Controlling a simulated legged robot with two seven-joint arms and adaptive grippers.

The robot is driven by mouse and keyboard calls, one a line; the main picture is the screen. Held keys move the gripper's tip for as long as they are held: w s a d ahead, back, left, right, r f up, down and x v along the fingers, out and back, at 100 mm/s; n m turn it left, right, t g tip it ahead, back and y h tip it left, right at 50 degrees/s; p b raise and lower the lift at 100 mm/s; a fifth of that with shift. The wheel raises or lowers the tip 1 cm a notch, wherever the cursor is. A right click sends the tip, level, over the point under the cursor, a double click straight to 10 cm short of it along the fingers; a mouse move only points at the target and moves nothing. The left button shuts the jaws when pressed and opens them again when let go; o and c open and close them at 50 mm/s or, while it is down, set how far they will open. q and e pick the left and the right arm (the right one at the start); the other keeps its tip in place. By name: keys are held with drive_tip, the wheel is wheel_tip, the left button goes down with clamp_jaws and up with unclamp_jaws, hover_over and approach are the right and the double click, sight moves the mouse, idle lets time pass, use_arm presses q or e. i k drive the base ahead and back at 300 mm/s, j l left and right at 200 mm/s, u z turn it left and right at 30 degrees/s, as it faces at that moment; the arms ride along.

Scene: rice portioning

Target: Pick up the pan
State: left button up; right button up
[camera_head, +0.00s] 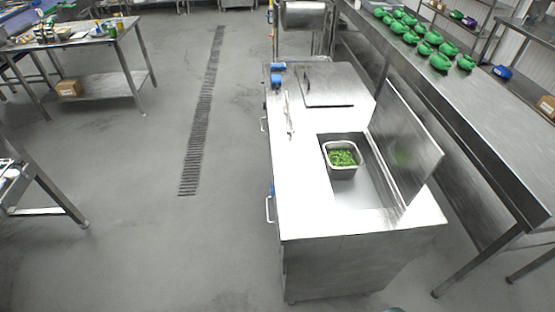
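A small square metal pan (328,161) holding green food (342,158) sits upright in the open rectangular well (372,190) of a steel counter. It stands near the well's far left corner. The rest of the well looks empty. The well's hinged metal lid (405,135) is raised on the right side.
The steel counter (305,208) has a closed lid (335,85) at its far end and blue items (277,79) at its far left corner. A long steel table (440,95) with several green items stands right. Another table (80,38) stands far left. Open floor (150,235) lies left.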

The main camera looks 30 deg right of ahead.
sight(342, 161)
drive_tip(key=i+j+u, duration=0.3)
drive_tip(key=i+j, duration=0.15)
drive_tip(key=i+j+u, duration=0.3)
drive_tip(key=i+z, duration=0.4)
drive_tip(key=i+j+z, duration=0.4)
drive_tip(key=i, duration=0.15)
drive_tip(key=i+z, duration=0.2)
drive_tip(key=z, duration=0.25)
drive_tip(key=i+z, duration=0.25)
drive_tip(key=z, duration=0.2)
drive_tip(key=i+j+z, duration=0.1)
drive_tip(key=z, duration=0.4)
drive_tip(key=i+j+z, duration=0.2)
drive_tip(key=z, duration=0.25)
drive_tip(key=i+j+z, duration=0.2)
drive_tip(key=z, duration=0.25)
